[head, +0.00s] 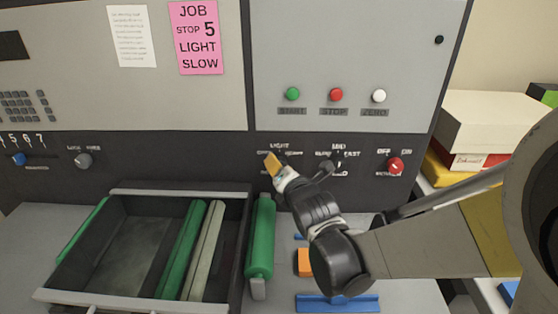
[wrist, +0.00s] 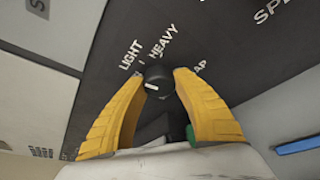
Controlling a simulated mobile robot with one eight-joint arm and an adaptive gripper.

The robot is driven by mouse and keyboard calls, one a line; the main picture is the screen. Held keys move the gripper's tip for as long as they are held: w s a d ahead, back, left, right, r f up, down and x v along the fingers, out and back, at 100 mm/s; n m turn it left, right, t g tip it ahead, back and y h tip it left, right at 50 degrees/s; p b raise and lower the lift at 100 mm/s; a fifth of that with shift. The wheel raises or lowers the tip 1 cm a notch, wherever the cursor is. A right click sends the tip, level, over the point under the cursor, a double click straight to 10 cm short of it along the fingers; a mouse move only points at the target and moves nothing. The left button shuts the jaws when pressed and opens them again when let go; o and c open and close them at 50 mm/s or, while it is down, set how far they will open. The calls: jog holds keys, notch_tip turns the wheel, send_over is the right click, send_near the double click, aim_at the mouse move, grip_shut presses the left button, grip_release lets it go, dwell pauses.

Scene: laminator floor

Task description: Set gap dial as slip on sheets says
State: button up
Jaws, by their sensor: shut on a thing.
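The gap dial (wrist: 158,79) is a small black knob with a white mark. In the wrist view it sits between my gripper's (wrist: 160,78) yellow fingertips, which are shut on it. The words LIGHT, HEAVY and a partly covered "AP" are printed around it. The white mark is on the knob's left side; I cannot tell for sure which word it points at. In the head view my gripper (head: 272,163) is at the dark panel under LIGHT and hides the dial. A pink slip (head: 197,38) on the upper panel reads JOB, STOP 5, LIGHT, SLOW.
To the right are a speed dial (head: 336,160) and a red OFF/ON knob (head: 395,166). Green, red and white buttons (head: 336,94) are above. Below are an open tray (head: 150,193) with rollers, a green roller (head: 260,238) and a blue piece (head: 337,303).

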jog(key=shift+m, duration=0.5)
jog(key=shift+y+b, duration=0.3)
jog(key=o, duration=1.2)
jog(key=shift+a, duration=0.1)
jog(key=shift+c, duration=0.2)
jog(key=v, duration=1.2)
jog(key=shift+f, duration=0.1)
